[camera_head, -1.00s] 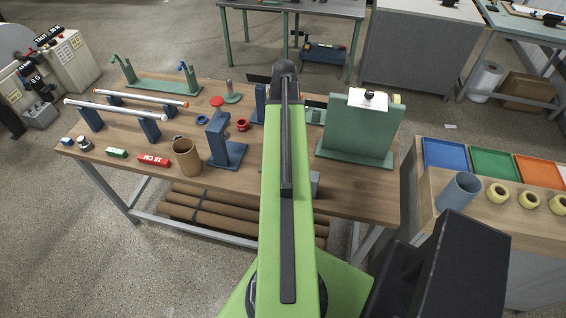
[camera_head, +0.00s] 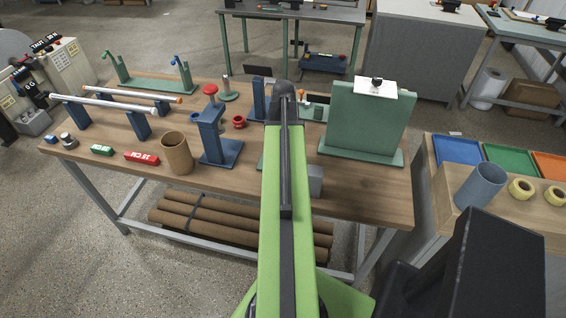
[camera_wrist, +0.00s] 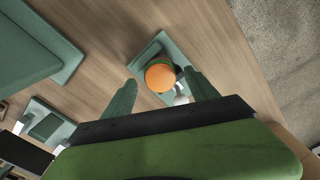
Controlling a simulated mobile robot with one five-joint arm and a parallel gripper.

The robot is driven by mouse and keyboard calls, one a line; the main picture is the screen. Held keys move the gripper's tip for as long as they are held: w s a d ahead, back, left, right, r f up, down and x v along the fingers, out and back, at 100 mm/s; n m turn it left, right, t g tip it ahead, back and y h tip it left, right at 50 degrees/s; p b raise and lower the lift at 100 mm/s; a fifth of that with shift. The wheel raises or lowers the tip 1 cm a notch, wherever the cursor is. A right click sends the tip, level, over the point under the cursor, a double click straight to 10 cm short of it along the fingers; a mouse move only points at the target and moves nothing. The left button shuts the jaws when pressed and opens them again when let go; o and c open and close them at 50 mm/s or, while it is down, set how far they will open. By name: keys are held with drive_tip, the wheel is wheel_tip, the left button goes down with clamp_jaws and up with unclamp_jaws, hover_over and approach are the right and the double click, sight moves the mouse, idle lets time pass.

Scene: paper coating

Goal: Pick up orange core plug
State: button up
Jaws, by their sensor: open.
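The orange core plug (camera_wrist: 160,77) shows in the wrist view as a round orange top over a green stand (camera_wrist: 149,54) on the wooden table. My gripper (camera_wrist: 160,82) is open, with one green finger to the left of the plug and one to the right. The plug appears between the fingertips in the picture; I cannot tell how far below them it is. No contact shows. In the head view my arm hides the plug and the fingers.
A tall green panel (camera_head: 366,115) stands on the table to the right of my arm. A blue stand (camera_head: 215,140) and a brown cardboard tube (camera_head: 176,153) stand to the left. A grey block (camera_head: 315,182) is close to my arm at the table's front edge.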

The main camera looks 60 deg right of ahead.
drive_tip(key=shift+f, duration=0.3)
drive_tip(key=c, duration=1.4)
drive_tip(key=shift+r, duration=0.1)
drive_tip(key=shift+c, duration=0.2)
drive_tip(key=r+p, duration=0.1)
drive_tip(key=p, duration=0.1)
drive_tip(key=r+p, duration=0.1)
drive_tip(key=r, duration=0.1)
drive_tip(key=r+p, duration=0.2)
drive_tip(key=shift+s+p, duration=0.3)
drive_tip(key=shift+s, duration=0.1)
drive_tip(key=s+r+p, duration=0.5)
drive_tip(key=s, duration=0.6)
drive_tip(key=shift+a+r+p, duration=0.15)
drive_tip(key=shift+r+p, duration=0.2)
drive_tip(key=shift+r, duration=0.05)
